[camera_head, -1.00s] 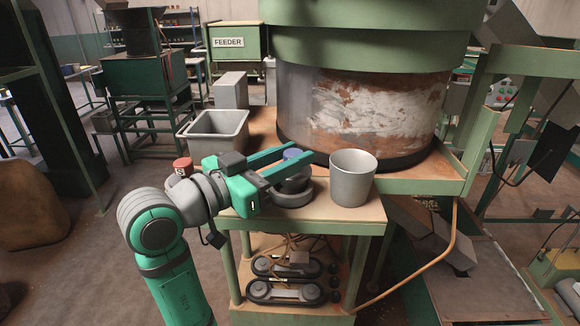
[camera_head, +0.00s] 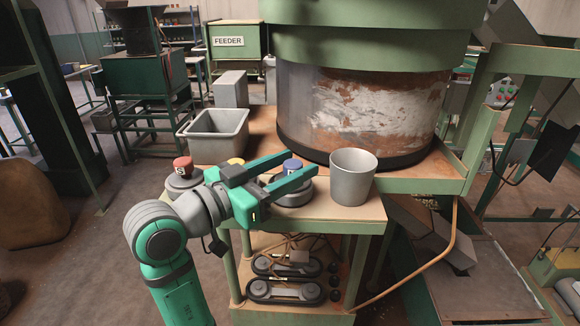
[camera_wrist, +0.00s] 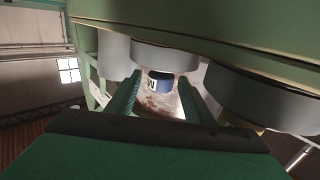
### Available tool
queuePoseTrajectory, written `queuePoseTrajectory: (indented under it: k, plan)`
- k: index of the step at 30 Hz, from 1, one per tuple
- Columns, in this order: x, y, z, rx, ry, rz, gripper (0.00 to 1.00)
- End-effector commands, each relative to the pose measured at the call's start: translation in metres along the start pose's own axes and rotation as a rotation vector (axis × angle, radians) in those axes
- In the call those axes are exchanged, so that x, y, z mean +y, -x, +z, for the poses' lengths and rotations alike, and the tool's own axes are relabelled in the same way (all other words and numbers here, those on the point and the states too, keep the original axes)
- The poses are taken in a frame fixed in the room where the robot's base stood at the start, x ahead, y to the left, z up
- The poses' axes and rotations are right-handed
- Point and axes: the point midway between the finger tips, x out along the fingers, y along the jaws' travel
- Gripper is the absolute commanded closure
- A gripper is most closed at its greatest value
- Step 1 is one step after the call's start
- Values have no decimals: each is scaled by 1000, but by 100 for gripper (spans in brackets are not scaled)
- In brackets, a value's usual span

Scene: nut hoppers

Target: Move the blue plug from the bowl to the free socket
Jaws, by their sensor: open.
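The blue plug (camera_head: 292,166) stands upright on a low round grey base (camera_head: 292,194) on the bench. I cannot tell whether this base is a bowl or a socket. My gripper (camera_head: 304,163) is open, its two green fingers reaching to either side of the plug with nothing gripped. In the wrist view, which is upside down, the blue plug (camera_wrist: 160,82) with a white mark shows in the gap between the fingers (camera_wrist: 160,90), below its grey base (camera_wrist: 163,57). A grey cup-shaped container (camera_head: 353,179) stands to the right. I cannot make out a free socket.
A red plug (camera_head: 182,164) on a grey base stands left of my gripper, and a yellow plug (camera_head: 236,161) is partly hidden behind it. A grey open bin (camera_head: 216,136) stands behind. The large rusty hopper (camera_head: 365,110) rises close behind the blue plug.

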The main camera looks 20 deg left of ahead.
Motion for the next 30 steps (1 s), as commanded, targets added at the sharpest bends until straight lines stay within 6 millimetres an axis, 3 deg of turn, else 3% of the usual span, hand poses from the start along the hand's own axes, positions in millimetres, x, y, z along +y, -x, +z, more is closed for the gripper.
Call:
queuePoseTrajectory:
  k: [5,18,24,30]
  plan:
    - [-1,20,-1,0,0,-4,53]
    - [0,101,-1,0,-1,-2,53]
    - [0,118,-1,0,-1,-1,53]
    - [0,120,-1,-1,-1,0,53]
